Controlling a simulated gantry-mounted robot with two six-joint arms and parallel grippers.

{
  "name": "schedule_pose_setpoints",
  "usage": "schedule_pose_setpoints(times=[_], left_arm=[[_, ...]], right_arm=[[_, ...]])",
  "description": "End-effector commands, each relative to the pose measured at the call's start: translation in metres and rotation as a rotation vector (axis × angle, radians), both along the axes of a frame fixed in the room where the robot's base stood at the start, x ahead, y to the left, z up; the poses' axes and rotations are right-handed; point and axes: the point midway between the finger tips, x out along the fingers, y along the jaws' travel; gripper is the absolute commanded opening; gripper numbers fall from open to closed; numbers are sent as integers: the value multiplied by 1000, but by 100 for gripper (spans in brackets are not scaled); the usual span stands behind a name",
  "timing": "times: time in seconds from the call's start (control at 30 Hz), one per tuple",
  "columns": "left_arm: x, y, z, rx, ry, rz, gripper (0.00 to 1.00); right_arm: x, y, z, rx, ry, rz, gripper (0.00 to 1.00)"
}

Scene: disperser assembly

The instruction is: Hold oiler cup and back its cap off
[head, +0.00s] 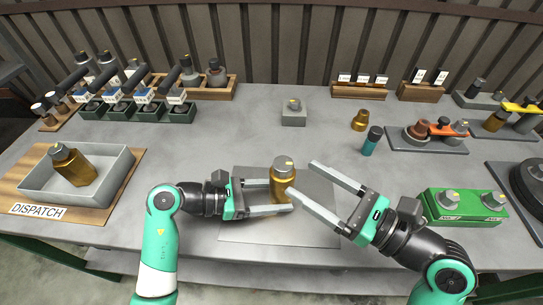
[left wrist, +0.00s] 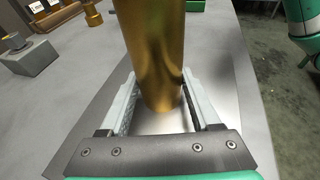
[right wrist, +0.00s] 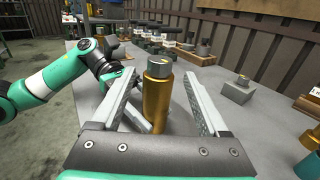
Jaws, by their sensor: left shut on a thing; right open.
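The oiler cup (head: 281,190), a brass-coloured body with a grey cap (head: 283,164), stands upright at the front middle of the table. My left gripper (head: 281,196) is shut on its body from the left; the left wrist view shows the body (left wrist: 155,50) between both fingers. My right gripper (head: 301,178) is open, its fingertips just right of the cup. In the right wrist view the cup (right wrist: 157,105) and its cap (right wrist: 159,67) appear between the spread fingers. I cannot tell whether they touch it.
A grey tray (head: 118,178) with another brass cup (head: 72,165) lies on the DISPATCH board at left. A grey block (head: 293,118) stands behind; a small brass part (head: 360,120) and teal bottle (head: 372,141) stand behind right. A green fixture (head: 465,205) is at right.

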Motion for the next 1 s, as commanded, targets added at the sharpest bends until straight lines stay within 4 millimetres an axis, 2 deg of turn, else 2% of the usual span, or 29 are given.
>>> schedule_pose_setpoints(times=[0.2, 0.4, 0.77, 1.0], left_arm=[[0, 0, 0, 0, 0, -1, 0], [0, 0, 0, 0, 0, -1, 0], [0, 0, 0, 0, 0, 0, 0], [0, 0, 0, 0, 0, -1, 0]], right_arm=[[29, 44, 0, 0, 2, 5, 78], [48, 70, 0, 1, 2, 3, 78], [52, 76, 0, 1, 2, 1, 78], [52, 76, 0, 1, 2, 1, 34]])
